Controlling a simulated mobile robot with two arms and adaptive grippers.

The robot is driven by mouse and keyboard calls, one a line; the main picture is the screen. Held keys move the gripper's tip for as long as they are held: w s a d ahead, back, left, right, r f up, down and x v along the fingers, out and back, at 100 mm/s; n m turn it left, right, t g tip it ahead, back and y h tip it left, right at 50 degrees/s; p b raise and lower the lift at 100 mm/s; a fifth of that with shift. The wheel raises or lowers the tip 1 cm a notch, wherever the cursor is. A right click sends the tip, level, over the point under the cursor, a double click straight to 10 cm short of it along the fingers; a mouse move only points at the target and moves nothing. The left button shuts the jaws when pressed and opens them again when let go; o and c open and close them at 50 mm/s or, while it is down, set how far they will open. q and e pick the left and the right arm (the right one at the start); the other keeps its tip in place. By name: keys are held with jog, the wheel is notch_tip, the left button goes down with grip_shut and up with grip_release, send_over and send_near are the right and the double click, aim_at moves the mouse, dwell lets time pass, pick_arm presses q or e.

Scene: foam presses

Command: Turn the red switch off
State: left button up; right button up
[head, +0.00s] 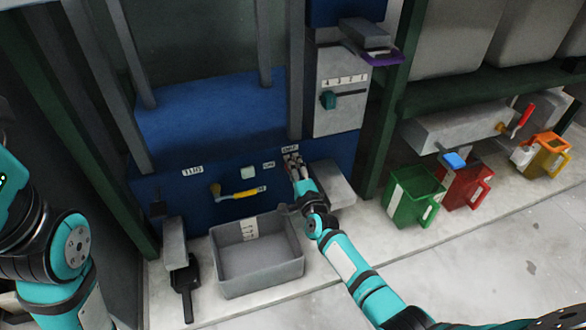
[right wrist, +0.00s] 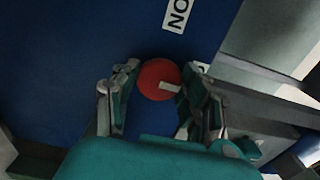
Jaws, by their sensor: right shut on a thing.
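The red switch (right wrist: 158,78) is a round red knob with a white pointer mark on the blue press panel (right wrist: 60,65). In the right wrist view the mark lies on the knob's right side. My right gripper (right wrist: 160,80) has its two fingers on either side of the knob and is shut on it. In the head view my right gripper (head: 294,166) reaches the panel just below a small label (head: 290,149) and hides the switch. My left arm (head: 65,245) shows at the left edge, its gripper out of view.
A yellow-handled lever (head: 245,195) is left of the switch on the panel. A grey bin (head: 257,283) stands on the floor below. A grey box (head: 333,184) sits right of my right gripper. Green (head: 412,197), red (head: 465,190) and orange (head: 543,155) jugs stand at the right.

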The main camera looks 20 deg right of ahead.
dwell(0.3)
jog(key=o, duration=1.2)
jog(key=shift+c, duration=0.2)
jog(key=s, duration=1.2)
jog(key=shift+d, duration=0.2)
